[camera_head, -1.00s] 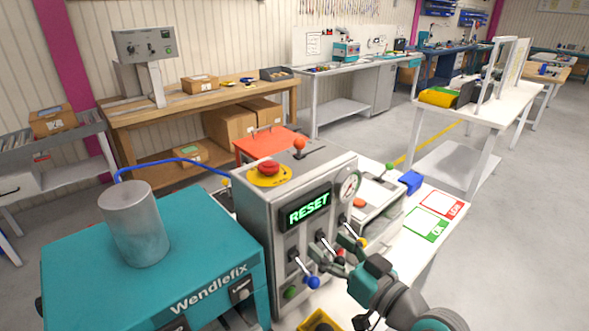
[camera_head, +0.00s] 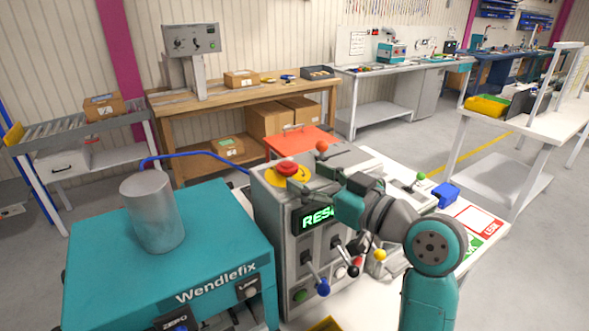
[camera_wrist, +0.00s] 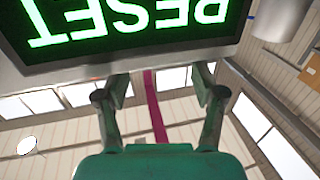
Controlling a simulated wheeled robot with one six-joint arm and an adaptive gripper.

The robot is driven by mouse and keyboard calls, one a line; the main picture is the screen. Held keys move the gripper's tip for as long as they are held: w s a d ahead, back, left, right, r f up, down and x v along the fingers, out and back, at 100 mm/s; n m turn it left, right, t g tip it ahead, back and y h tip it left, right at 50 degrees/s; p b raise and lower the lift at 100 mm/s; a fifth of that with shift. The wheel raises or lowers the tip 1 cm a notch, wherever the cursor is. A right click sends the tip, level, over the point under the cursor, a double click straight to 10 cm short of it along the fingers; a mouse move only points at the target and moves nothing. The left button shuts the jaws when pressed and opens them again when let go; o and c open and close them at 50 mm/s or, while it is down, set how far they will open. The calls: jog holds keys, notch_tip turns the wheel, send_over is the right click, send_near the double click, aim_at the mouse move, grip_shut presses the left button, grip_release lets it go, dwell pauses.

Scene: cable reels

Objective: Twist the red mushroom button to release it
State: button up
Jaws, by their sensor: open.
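The red mushroom button (camera_head: 288,168) sits on a yellow round plate (camera_head: 292,180) on top of the grey control box (camera_head: 270,215), at its left end. My gripper (camera_head: 308,193) is just right of the button, beside the box's upper front edge, and partly covers the lit RESET display (camera_head: 317,218). In the wrist view my gripper (camera_wrist: 158,90) has its two fingers apart with nothing between them. The display (camera_wrist: 130,22) fills the top there, upside down; the button is out of that view. I cannot tell the exact gap between fingertips and button.
An orange-red knob lever (camera_head: 322,147) stands on the box right behind my gripper. A teal Wendlefix machine (camera_head: 170,275) with a metal cylinder (camera_head: 152,212) stands left. A blue cable runs behind.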

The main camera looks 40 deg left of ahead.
aim_at(295, 171)
jog(key=shift+w+a, duration=0.2)
jog(key=shift+a, duration=0.95)
jog(key=shift+w+a, duration=0.15)
jog(key=shift+a, duration=0.95)
